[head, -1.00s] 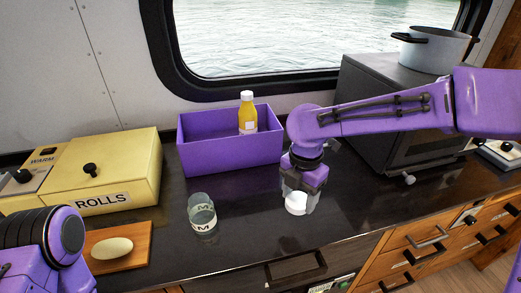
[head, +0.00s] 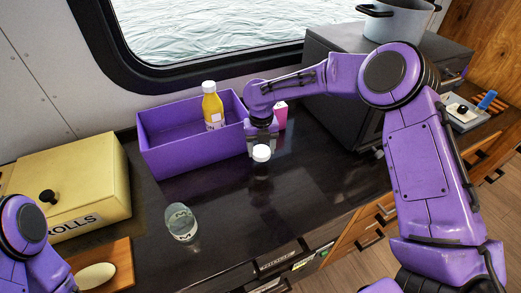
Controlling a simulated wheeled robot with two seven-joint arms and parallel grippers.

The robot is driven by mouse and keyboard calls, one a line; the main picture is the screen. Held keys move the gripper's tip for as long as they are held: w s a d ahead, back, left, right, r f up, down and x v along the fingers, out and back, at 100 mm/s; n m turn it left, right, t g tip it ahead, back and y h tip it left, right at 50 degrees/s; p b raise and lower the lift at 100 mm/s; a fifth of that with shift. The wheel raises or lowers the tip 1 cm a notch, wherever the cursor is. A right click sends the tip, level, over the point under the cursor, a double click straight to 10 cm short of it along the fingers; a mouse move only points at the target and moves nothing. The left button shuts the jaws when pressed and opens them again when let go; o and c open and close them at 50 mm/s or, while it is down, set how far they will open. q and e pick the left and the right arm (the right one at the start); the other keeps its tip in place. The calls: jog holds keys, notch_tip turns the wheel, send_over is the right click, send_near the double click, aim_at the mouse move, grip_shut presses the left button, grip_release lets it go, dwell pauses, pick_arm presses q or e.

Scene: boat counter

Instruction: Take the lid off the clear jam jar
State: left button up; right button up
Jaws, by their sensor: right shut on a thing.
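The clear jam jar (head: 181,222) stands upright on the dark counter with its top open and no lid on it. My right gripper (head: 262,147) is shut on a white round lid (head: 261,153), to the right of the jar and apart from it. The lid appears to be held above the counter, with its reflection below. My left arm shows at the lower left, but its gripper is outside the view.
A purple bin (head: 185,160) with a yellow bottle (head: 212,106) stands behind the jar. A yellow rolls box (head: 75,185) and a wooden board (head: 118,262) with a roll (head: 95,276) are left. A dark oven (head: 330,80) stands right. Counter around the jar is clear.

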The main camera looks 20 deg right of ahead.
aim_at(262, 149)
notch_tip(262, 149, down, 3)
jog(key=shift+d+f+p, duration=0.1)
jog(key=shift+d+p, duration=0.05)
jog(key=shift+p, duration=0.3)
jog(key=shift+w+f, duration=0.15)
jog(key=shift+f, duration=0.1)
jog(key=shift+f, duration=0.1)
jog(key=o, duration=1.2)
jog(key=shift+c, duration=0.2)
jog(key=shift+r, duration=0.45)
notch_tip(262, 149, up, 11)
jog(key=b, duration=0.2)
jog(key=shift+f+b, duration=0.1)
jog(key=shift+b, duration=0.25)
jog(key=shift+r, duration=0.35)
